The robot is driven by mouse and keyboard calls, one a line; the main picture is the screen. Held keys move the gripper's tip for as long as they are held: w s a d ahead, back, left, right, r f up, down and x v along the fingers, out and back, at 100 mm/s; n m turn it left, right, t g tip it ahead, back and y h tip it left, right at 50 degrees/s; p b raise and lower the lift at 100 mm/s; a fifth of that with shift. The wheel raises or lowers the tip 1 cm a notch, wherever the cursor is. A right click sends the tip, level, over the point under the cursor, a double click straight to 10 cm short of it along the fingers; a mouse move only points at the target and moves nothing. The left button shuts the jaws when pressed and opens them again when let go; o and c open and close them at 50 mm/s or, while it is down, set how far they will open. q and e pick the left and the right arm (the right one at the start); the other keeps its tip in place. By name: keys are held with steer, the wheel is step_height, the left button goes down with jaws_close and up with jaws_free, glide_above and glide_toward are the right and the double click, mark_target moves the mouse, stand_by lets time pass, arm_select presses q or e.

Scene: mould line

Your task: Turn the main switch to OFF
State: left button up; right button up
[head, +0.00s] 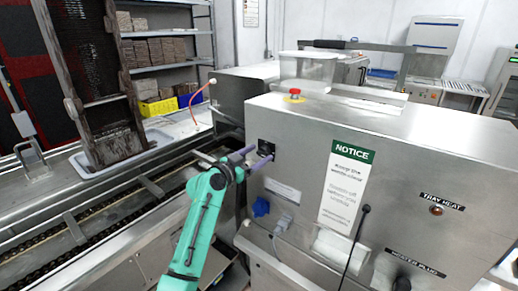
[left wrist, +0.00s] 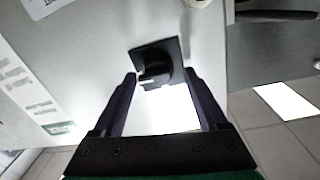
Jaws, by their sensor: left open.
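The main switch (head: 266,147) is a small black square plate with a knob on the steel machine cabinet's front face, at its upper left. In the left wrist view the switch (left wrist: 157,58) shows close up; a pale mark is visible on its black knob. My left gripper (head: 254,157) is at the switch, its purple fingers pointing to it. In the wrist view the gripper (left wrist: 160,80) is open and empty, one finger to each side of the knob. I cannot tell whether either finger touches it. My right gripper is not in view.
The steel cabinet (head: 400,140) carries a NOTICE sign (head: 345,185), a tray heat lamp (head: 437,210) and a heater plug label (head: 415,262). A red button (head: 295,93) and a clear bin (head: 305,68) are on top. A chain conveyor (head: 100,215) runs at the left.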

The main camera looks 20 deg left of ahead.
arm_select(q)
steer(key=shift+w+d, duration=0.2)
steer(key=shift+w, duration=0.1)
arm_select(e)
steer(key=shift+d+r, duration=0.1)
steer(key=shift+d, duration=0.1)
arm_select(q)
steer(key=shift+d+r, duration=0.1)
steer(key=c, duration=1.2)
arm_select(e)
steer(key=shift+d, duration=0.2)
